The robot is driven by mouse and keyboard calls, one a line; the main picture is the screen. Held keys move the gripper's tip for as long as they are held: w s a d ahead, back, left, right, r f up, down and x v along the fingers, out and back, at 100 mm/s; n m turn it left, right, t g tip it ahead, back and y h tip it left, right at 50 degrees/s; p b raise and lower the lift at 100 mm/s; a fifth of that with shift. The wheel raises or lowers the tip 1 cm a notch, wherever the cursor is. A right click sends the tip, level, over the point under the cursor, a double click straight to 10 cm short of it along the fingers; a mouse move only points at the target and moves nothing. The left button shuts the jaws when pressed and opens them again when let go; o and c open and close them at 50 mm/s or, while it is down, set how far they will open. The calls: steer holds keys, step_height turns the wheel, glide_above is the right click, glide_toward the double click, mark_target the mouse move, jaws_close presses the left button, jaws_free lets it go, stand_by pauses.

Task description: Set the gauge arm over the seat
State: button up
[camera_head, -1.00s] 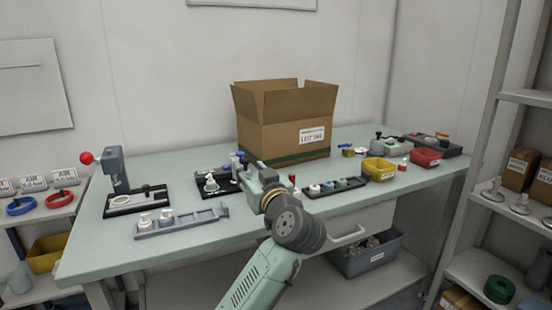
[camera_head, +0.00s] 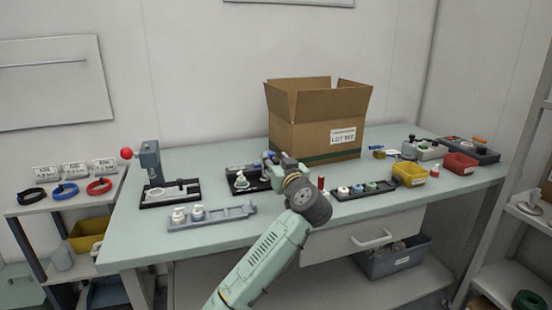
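A black fixture base (camera_head: 233,189) lies mid-table, left of the cardboard box. A white and green round part (camera_head: 241,181) sits on it; I cannot make out the seat's details. A small blue piece (camera_head: 269,154) shows at the fixture's right end, right by my gripper (camera_head: 271,163); it may belong to the gauge arm, but I cannot tell. My gripper and wrist hide the fixture's right side. The fingers are too small and hidden to tell whether they are open, or touching anything.
An open cardboard box (camera_head: 309,138) stands behind. Right are a dark tray of caps (camera_head: 345,195), a yellow bin (camera_head: 409,184) and a red bin (camera_head: 460,171).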

steer(key=shift+c, duration=0.5)
jaws_close()
stand_by(0.4)
